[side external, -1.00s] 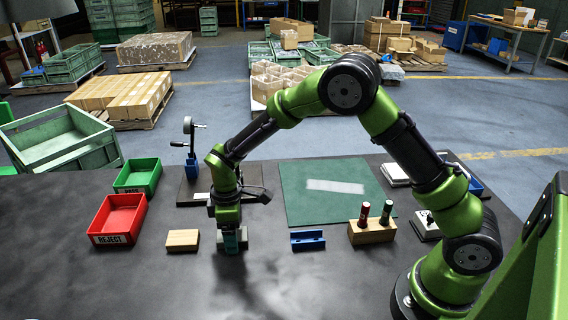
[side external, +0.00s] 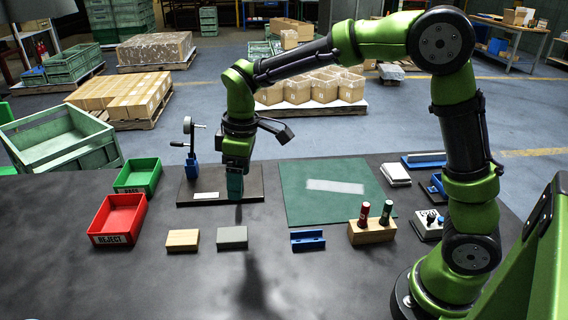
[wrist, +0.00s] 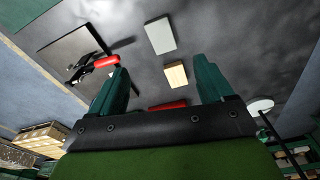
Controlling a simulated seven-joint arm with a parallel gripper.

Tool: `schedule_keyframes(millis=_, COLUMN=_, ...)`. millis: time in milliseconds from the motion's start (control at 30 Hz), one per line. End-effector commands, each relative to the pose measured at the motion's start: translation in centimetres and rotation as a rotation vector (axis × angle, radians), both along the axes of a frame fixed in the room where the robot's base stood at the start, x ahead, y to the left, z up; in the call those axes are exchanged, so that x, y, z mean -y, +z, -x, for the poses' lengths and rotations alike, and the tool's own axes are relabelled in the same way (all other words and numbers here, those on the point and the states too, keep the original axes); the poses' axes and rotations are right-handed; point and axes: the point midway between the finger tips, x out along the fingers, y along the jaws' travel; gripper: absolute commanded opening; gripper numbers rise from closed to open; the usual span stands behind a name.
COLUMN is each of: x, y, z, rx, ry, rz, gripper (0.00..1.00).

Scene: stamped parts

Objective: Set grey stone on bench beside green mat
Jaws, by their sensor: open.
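The grey stone (side external: 232,238) is a flat grey block lying on the dark bench (side external: 150,285), left of the green mat (side external: 300,210) and apart from it. It also shows in the wrist view (wrist: 160,35). My gripper (side external: 236,200) is raised above and behind the stone in the side view, not touching it. In the wrist view its two green fingers (wrist: 163,80) stand wide apart with nothing held between them.
A tan block (side external: 183,240) lies left of the stone. Red (side external: 118,218) and green (side external: 138,176) trays stand further left. A blue holder (side external: 308,240) and a wooden block with two markers (side external: 372,232) are right. A lever tool (side external: 190,150) stands behind. The front bench is clear.

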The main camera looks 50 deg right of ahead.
Motion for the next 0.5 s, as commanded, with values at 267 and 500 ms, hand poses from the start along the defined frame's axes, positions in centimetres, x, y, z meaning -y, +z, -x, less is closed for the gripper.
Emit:
schedule_keyframes(millis=267, x=4.0, y=7.2, z=9.2, rx=0.203, ry=-0.441, rz=-0.187, gripper=0.80)
schedule_keyframes(millis=500, x=5.8, y=8.0, z=16.3, rx=0.336, ry=-0.767, rz=-0.364, gripper=0.80)
